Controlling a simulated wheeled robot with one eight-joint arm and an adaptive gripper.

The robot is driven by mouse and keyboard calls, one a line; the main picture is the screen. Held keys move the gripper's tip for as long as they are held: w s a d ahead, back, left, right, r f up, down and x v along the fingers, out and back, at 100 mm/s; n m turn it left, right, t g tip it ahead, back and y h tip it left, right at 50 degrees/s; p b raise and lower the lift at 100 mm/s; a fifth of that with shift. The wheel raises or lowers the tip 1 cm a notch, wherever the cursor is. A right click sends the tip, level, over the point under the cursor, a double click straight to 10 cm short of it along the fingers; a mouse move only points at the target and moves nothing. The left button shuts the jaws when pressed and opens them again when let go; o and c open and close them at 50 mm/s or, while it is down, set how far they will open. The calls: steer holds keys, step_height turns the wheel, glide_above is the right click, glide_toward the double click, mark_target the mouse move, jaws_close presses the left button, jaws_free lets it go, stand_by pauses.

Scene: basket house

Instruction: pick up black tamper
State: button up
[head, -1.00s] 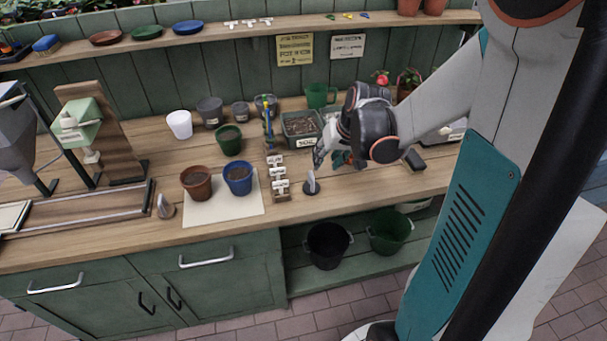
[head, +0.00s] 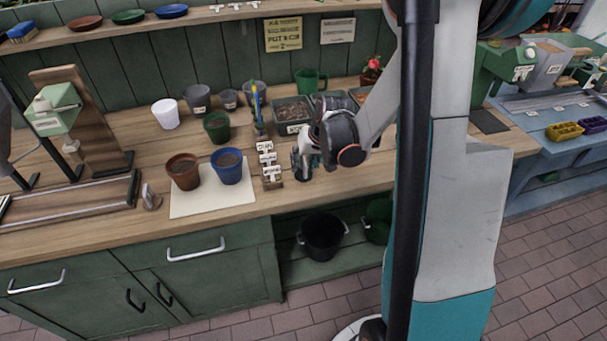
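The black tamper (head: 303,178) stands on the wooden bench, just right of the rack of white tags. Only part of its dark base shows under my gripper, and its handle is hidden. My gripper (head: 301,164) points down over the tamper with its fingers at the height of the handle. The fingers are small and dark here, so I cannot tell whether they are open or closed on the handle. The tamper appears to rest on the bench.
The tag rack (head: 269,165) stands close on the left. A blue pot (head: 228,172) and a brown pot (head: 184,175) stand on a pale mat. The soil tub (head: 292,112) is behind my gripper. A small grey object (head: 151,197) stands near the bench's front edge.

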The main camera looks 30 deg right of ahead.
mark_target(304, 159)
jaws_close()
stand_by(0.4)
step_height(304, 159, up, 20)
steer(key=p, duration=0.6)
steer(key=shift+p, duration=0.3)
steer(key=shift+f, duration=0.1)
